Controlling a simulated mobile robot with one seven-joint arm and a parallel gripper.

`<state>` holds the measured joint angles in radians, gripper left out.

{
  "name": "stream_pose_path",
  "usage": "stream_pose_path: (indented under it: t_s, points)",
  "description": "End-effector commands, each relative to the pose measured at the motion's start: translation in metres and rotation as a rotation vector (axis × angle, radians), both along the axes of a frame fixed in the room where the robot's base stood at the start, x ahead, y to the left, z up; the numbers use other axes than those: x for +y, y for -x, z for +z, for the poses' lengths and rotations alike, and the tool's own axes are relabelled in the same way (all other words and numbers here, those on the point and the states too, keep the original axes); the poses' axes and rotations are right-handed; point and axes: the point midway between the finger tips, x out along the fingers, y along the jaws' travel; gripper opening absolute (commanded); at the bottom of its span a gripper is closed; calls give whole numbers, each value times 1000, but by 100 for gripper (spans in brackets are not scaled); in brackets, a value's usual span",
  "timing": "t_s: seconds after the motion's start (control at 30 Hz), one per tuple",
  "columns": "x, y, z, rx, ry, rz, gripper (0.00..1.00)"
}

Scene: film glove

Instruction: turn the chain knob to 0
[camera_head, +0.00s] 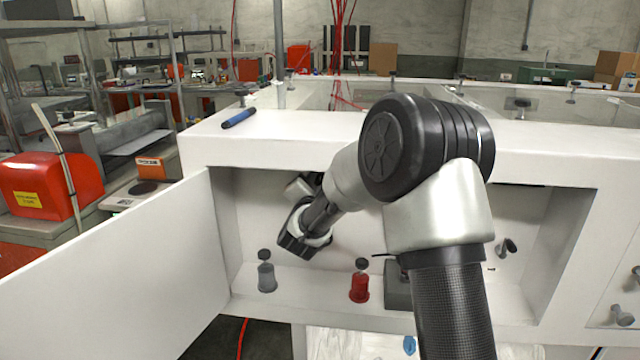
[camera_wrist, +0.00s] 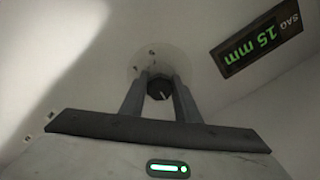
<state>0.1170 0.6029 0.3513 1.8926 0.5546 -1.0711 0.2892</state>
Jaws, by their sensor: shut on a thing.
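The chain knob (camera_wrist: 160,88) is a small dark knob with a pale pointer line, on a round light plate on the white wall. It sits between the two fingers of my gripper (camera_wrist: 160,96) in the wrist view, and the gripper is shut on it. A dark label (camera_wrist: 256,38) beside it reads "SAG 15 mm" in green and appears upside down. In the head view my gripper (camera_head: 298,240) reaches into the open white cabinet (camera_head: 222,215). The knob is hidden there behind my arm.
A grey bottle-like item (camera_head: 266,272) and a red one (camera_head: 360,282) stand on the cabinet floor below my gripper. A dark grey box (camera_head: 397,287) is beside the red one. The open door (camera_head: 110,270) stands to the left. A blue cylinder (camera_head: 239,118) lies on top.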

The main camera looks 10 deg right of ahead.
Motion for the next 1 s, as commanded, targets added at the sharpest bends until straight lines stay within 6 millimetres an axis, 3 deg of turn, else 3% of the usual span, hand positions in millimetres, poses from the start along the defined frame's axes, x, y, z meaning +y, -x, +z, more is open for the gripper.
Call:
stream_pose_path:
  t_s: [0.3,0.83,0.87,0.97,1.0]
  points:
    - [0,0,0,35,114,0,7]
    - [0,0,0,44,137,1,7]
    - [0,0,0,44,137,1,31]
    - [0,0,0,44,136,1,48]
    - [0,0,0,44,136,1,48]
